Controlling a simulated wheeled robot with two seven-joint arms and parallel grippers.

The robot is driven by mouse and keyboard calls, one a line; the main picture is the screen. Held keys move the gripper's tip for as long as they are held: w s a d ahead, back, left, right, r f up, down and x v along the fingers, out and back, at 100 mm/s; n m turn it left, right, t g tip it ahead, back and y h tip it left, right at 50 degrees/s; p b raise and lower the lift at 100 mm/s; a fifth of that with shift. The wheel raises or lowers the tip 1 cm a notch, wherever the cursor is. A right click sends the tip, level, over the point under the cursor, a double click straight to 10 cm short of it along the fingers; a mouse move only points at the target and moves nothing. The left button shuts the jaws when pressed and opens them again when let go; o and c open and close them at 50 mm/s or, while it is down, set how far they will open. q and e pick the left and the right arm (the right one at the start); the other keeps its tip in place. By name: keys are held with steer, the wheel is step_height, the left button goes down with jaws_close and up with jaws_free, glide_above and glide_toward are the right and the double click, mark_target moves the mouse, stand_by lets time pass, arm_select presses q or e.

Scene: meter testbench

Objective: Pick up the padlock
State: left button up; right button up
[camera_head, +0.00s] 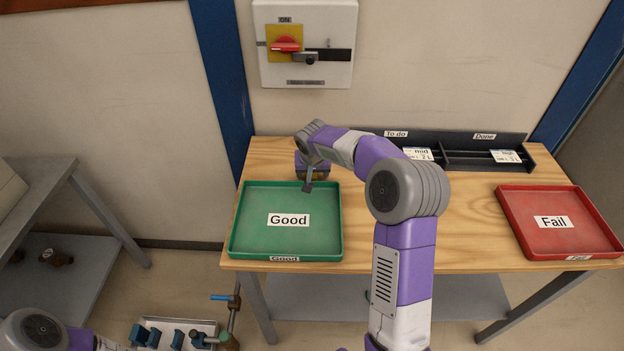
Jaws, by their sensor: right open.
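My right arm reaches across the table, and my right gripper (307,184) points down at the back edge of the green tray, near its right corner. It is open. A small dark and yellowish thing (317,170) sits on the table right behind the gripper, partly hidden by it. It may be the padlock, but it is too small and covered to be sure. I cannot tell whether the fingers touch it. Part of my left arm shows at the bottom left; its gripper is out of view.
The green "Good" tray (250,240) is at the table's left and the red "Fail" tray (520,240) at its right. A dark "To do"/"Done" rack (465,137) stands at the back. A switch box (335,20) with a red handle hangs on the wall above.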

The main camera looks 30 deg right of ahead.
steer(key=shift+w+f, duration=0.15)
steer(key=shift+f, duration=0.1)
steer(key=shift+r, duration=0.1)
steer(key=c, duration=1.2)
steer(key=shift+o, duration=0.2)
step_height(320, 180, up, 10)
steer(key=p, duration=0.3)
